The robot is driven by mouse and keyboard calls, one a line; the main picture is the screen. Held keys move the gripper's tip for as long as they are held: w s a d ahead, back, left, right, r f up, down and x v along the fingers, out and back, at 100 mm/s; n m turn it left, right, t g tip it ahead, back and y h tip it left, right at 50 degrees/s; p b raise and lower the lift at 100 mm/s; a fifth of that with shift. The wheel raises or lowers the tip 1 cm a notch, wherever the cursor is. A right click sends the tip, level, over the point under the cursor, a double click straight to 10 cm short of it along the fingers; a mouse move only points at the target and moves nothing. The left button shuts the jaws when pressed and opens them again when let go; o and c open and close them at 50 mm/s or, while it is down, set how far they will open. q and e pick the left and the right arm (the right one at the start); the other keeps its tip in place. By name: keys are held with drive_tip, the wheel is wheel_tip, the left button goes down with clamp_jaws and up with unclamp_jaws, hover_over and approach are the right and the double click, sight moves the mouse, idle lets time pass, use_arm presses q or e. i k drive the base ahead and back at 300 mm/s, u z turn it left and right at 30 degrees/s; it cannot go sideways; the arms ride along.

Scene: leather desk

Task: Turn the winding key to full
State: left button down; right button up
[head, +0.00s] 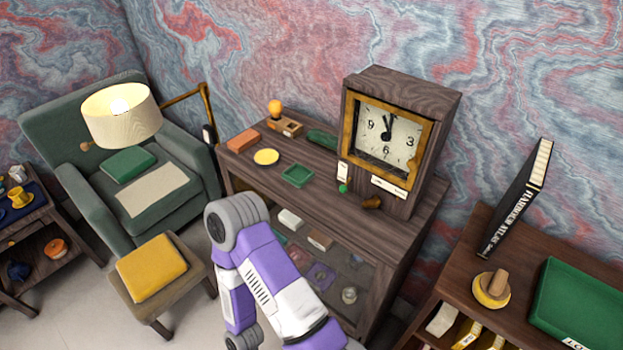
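A dark wooden clock (432,130) stands on the right part of a wooden cabinet. Its square face (405,138) has a gold frame and dark hands near the top. Below the face, a small brown knob (372,202) sticks out low on the front; I cannot tell if it is the winding key or how far it is turned. One purple and white arm of mine rises in front of the cabinet, but neither gripper shows.
The cabinet top (330,195) also holds a green tray (297,176), a yellow dish (266,157) and an orange block (243,141). A shelf with a standing book (515,200) is at right. A green armchair (60,120) and yellow-topped stool (152,268) are at left.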

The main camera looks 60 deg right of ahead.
sight(375, 202)
drive_tip(key=i, duration=1.4)
drive_tip(key=z, duration=3.8)
